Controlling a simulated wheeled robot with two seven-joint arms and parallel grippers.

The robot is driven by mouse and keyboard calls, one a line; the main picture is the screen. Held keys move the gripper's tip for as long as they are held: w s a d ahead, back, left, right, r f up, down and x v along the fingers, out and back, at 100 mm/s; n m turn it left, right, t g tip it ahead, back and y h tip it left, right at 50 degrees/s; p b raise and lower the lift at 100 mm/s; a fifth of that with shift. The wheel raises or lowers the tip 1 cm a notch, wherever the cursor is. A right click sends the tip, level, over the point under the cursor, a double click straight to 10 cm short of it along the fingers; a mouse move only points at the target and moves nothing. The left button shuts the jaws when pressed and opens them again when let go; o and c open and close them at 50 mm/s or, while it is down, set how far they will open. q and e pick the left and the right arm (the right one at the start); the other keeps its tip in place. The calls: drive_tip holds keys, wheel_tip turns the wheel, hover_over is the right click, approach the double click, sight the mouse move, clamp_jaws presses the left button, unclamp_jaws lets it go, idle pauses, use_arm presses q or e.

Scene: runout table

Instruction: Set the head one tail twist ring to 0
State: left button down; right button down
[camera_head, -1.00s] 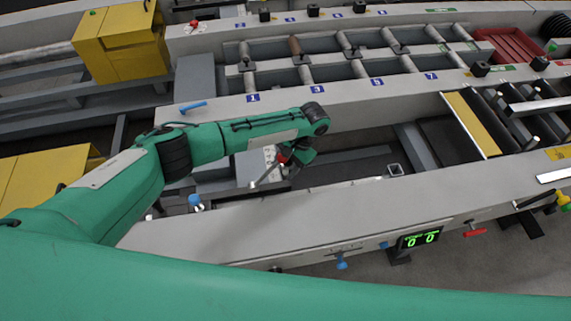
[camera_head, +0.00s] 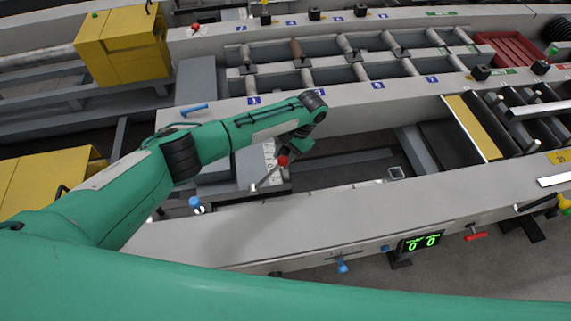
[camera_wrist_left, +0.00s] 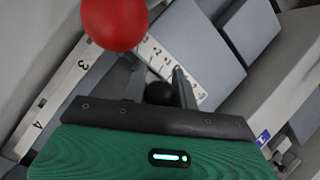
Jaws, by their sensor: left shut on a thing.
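My left gripper (camera_head: 288,156) reaches down over a white plate with a numbered scale (camera_head: 270,156) between the grey rails. In the left wrist view the gripper's fingertips (camera_wrist_left: 160,86) stand on either side of a black round knob (camera_wrist_left: 160,93), and it is shut on it. A red ball (camera_wrist_left: 115,22) sits close to the camera, beside the fingers; it also shows in the head view (camera_head: 283,160). The scale in the wrist view (camera_wrist_left: 155,52) is partly covered by the ball and fingers. I cannot make out which part is the twist ring or its setting.
A blue-topped knob (camera_head: 195,202) stands left of the gripper. Rollers (camera_head: 300,65) lie behind. A yellow box (camera_head: 125,45) stands at the back left.

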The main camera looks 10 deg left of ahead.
use_arm(q)
drive_tip(key=w+a+b, duration=0.2)
drive_tip(key=w+b, duration=0.1)
drive_tip(key=w, duration=0.3)
drive_tip(key=shift+w+r+b, duration=0.3)
drive_tip(key=shift+w, duration=0.1)
drive_tip(key=shift+a, duration=0.1)
drive_tip(key=c, duration=1.1)
unclamp_jaws()
drive_tip(key=shift+f, duration=0.1)
drive_tip(key=b+v, duration=0.1)
drive_tip(key=v, duration=1.2)
drive_tip(key=shift+r+b, duration=0.3)
drive_tip(key=shift+r, duration=0.05)
